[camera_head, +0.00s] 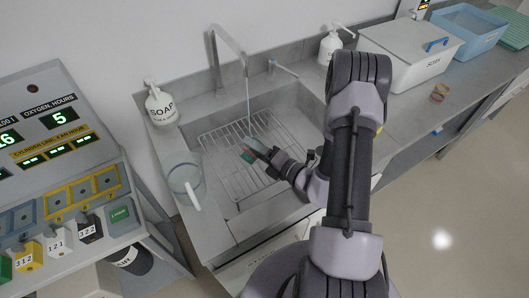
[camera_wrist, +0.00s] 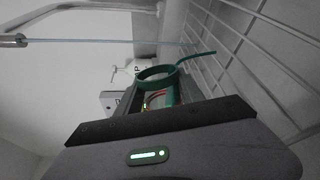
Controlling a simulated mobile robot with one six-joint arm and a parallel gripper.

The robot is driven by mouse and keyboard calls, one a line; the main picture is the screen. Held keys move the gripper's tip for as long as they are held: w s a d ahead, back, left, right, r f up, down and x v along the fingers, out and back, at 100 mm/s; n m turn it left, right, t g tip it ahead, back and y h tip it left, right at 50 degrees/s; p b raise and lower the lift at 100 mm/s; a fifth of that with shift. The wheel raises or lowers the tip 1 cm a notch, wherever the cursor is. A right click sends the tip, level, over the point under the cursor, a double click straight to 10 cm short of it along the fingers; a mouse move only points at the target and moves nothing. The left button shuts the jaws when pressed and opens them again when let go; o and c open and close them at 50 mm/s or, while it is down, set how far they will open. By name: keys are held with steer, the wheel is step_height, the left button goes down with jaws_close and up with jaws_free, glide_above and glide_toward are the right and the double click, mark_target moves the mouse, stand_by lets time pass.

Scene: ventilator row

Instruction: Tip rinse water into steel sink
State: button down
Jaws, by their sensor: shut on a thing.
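The steel sink (camera_head: 285,112) is in the middle of the head view, with a wire rack (camera_head: 222,150) in it. My gripper (camera_head: 268,156) is low over the rack, shut on a small green-rimmed cup (camera_wrist: 157,74). In the wrist view the cup's round rim and a thin green strip show, with red marks near it; its inside is not clear. In the head view the cup (camera_head: 249,156) is partly hidden by my gripper. A thin water stream (camera_head: 248,98) runs down from the tap (camera_head: 229,42) close to the cup. I cannot tell whether it enters the cup.
A clear jug (camera_head: 184,178) with a white handle stands left of the sink. Soap bottles (camera_head: 161,104) (camera_head: 330,46) stand near the sink's back. A white SOAK bin (camera_head: 410,55) and a blue bin (camera_head: 466,32) are right. A panel stand (camera_head: 60,150) is left.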

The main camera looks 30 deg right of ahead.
steer(key=shift+w+d+r+m+p, duration=0.15)
steer(key=shift+w+d+m+p, duration=0.05)
steer(key=shift+d+m+p, duration=0.45)
stand_by(0.7)
steer(key=shift+f+m+y, duration=0.3)
steer(key=shift+f+m, duration=0.25)
steer(key=shift+m, duration=0.2)
stand_by(0.8)
steer(key=shift+w+d+r+m+p, duration=0.15)
steer(key=shift+m+p, duration=0.25)
steer(key=shift+p, duration=0.3)
